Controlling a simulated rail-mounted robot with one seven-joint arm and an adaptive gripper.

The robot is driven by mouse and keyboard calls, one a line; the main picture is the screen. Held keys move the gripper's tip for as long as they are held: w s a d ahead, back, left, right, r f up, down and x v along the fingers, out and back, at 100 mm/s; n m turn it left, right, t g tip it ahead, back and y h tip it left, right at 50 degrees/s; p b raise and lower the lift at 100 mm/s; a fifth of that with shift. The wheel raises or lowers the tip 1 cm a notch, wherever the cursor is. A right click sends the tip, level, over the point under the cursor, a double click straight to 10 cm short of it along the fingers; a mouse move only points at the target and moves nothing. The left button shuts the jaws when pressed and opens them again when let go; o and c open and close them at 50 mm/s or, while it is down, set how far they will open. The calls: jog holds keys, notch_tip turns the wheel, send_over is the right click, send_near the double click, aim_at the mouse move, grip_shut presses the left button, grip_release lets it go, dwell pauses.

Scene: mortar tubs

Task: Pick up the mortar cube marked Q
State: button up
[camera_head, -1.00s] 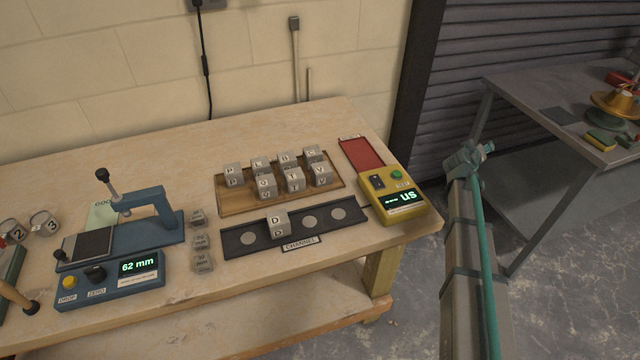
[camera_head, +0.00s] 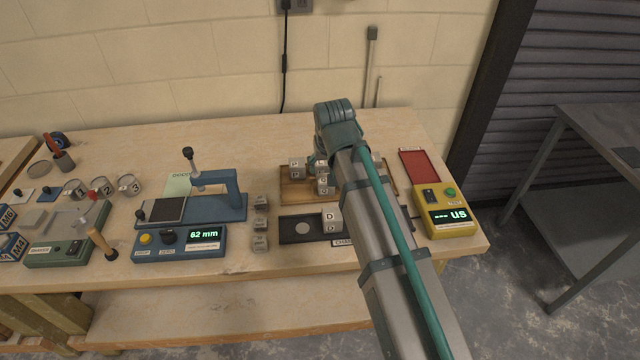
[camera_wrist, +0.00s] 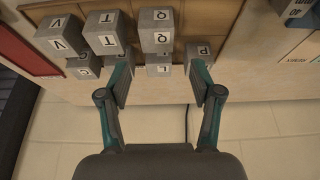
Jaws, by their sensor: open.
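The grey mortar cube marked Q (camera_wrist: 157,22) stands upright at the end of the front row, beside the T cube (camera_wrist: 106,20), in the wrist view. In the head view the Q cube (camera_head: 326,186) is beside my forearm, its letter hard to read. My gripper (camera_wrist: 159,70) is open and empty, fingers spread to either side of the picture's middle. The L cube (camera_wrist: 158,70) shows between the fingertips, with Q above it in the picture. The P cube (camera_wrist: 200,50) is by the right fingertip. In the head view my arm hides most other cubes and much of the gripper.
The cubes stand close together on a wooden tray (camera_head: 292,198). The V cube (camera_wrist: 60,36) is at the far left in the wrist view. In front of the tray, a D cube (camera_head: 331,218) sits on the black channel strip (camera_head: 286,231). A yellow meter (camera_head: 447,212) stands right.

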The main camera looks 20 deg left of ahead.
jog(key=shift+p+x, duration=1.3)
jog(key=shift+x, duration=3.75)
jog(key=shift+w+d, duration=0.15)
jog(key=shift+w, duration=0.05)
jog(key=c, duration=1)
jog(key=shift+c, duration=0.7)
jog(key=shift+r, duration=0.15)
